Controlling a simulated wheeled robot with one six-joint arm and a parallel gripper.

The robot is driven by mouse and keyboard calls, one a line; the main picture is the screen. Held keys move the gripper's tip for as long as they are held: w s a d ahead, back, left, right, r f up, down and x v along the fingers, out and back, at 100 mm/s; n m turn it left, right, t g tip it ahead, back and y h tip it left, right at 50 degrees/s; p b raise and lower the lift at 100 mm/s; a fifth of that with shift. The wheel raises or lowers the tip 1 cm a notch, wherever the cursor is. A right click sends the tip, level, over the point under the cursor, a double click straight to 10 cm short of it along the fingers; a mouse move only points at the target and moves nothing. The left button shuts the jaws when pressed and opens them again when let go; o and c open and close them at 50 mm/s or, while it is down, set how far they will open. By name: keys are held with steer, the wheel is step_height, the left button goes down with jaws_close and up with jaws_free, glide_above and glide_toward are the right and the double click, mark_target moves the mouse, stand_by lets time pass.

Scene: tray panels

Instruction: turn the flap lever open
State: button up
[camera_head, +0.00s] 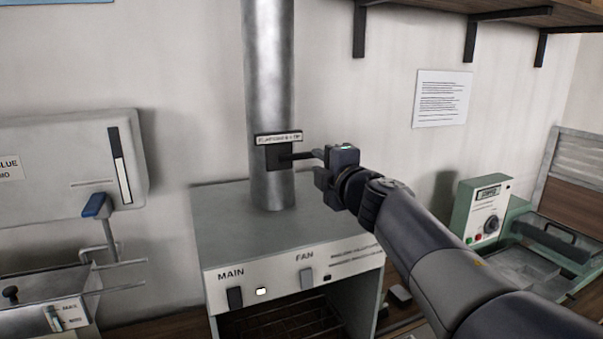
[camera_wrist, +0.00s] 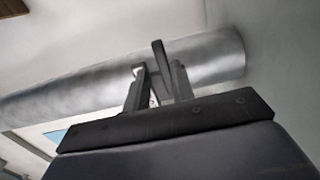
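A round metal flue pipe (camera_head: 270,90) rises from the grey hood (camera_head: 225,225). On its front is a dark bracket (camera_head: 278,157) under a small label plate (camera_head: 278,138), its text too small to read surely. The flap lever (camera_head: 299,156) is a thin dark bar sticking out to the right, nearly level. My gripper (camera_head: 319,165) is at the lever's outer end. In the wrist view, my gripper's fingers (camera_wrist: 159,72) stand apart with the dark lever (camera_wrist: 159,53) between them, close to the right finger. I cannot tell whether they touch.
The hood front has a MAIN switch (camera_head: 235,298) and a FAN switch (camera_head: 306,279). A white wall unit with a blue handle (camera_head: 97,206) is at the left. A green device (camera_head: 486,222) stands at the right. Shelf brackets (camera_head: 470,43) hang above.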

mark_target(309, 152)
steer(key=x, duration=0.6)
steer(key=shift+w+p, duration=0.25)
steer(key=shift+p, duration=0.05)
steer(key=shift+w+r+n, duration=0.15)
steer(key=shift+w+n, duration=0.05)
steer(key=shift+n, duration=0.1)
steer(key=shift+s+r+n, duration=0.1)
steer(key=shift+n, duration=0.2)
